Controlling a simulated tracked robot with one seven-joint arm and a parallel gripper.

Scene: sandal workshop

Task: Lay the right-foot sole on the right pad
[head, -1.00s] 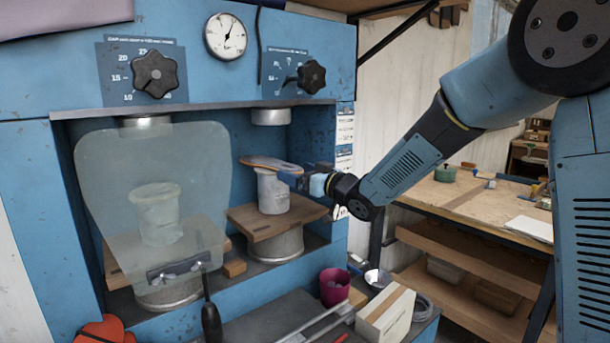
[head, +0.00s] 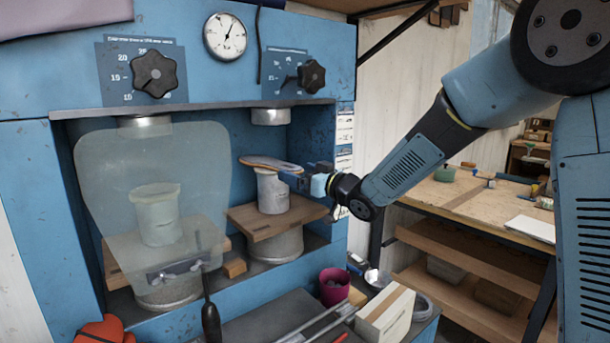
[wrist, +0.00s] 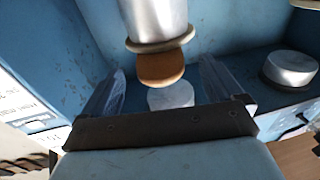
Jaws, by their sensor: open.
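The sole (head: 268,161), tan with a dark edge, lies flat on top of the right pad (head: 272,192), a pale round post inside the press. My gripper (head: 292,178) is at the sole's right end. In the wrist view, which looks upside down, the rounded brown end of the sole (wrist: 163,69) shows against the rim of the pad post (wrist: 157,20). The two fingers of my gripper (wrist: 163,90) stand open on either side of that end, with visible gaps. The rest of the sole is hidden by the pad in the wrist view.
A metal ram (head: 270,116) hangs above the right pad with clear space between. A translucent guard (head: 110,190) covers the left pad. A wooden board (head: 275,218) surrounds the right post. A magenta cup (head: 334,287) and a pale block (head: 386,314) stand in front.

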